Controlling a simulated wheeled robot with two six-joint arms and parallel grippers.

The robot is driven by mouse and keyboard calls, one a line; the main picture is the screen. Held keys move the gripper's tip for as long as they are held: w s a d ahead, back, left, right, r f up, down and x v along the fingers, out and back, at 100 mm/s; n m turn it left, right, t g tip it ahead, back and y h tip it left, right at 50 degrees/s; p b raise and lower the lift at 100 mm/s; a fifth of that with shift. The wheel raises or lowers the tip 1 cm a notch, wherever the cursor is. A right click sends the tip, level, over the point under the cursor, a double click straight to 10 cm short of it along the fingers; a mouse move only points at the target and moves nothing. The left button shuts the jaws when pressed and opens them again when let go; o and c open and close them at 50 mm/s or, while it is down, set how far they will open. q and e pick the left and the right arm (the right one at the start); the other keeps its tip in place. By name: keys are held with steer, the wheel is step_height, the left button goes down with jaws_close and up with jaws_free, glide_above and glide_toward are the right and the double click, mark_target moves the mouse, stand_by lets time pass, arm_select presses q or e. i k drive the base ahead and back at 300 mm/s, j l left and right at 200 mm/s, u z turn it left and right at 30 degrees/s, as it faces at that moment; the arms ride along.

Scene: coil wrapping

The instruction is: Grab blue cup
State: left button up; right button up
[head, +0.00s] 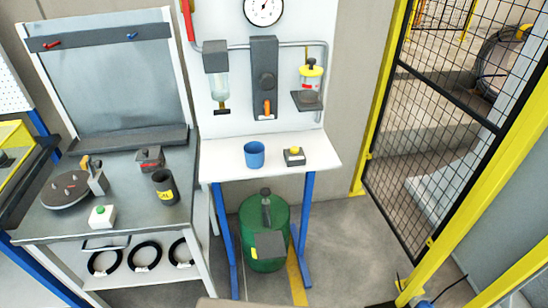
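The blue cup (254,156) stands upright on the small white table (217,164), left of its middle. Its open top faces up and nothing covers it. Neither of my grippers shows in the head view, so I cannot see whether they are open or shut.
A panel with a gauge (264,10) and fittings rises behind. A grey workbench (135,220) with a dark cup (164,187) stands left. A green tank (264,235) is below; a yellow-framed mesh fence (450,110) is right.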

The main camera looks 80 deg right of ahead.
mark_target(253, 151)
steer(key=z, duration=2.75)
steer(key=l+u, duration=0.25)
steer(key=l, duration=1.05)
steer(key=i, duration=0.05)
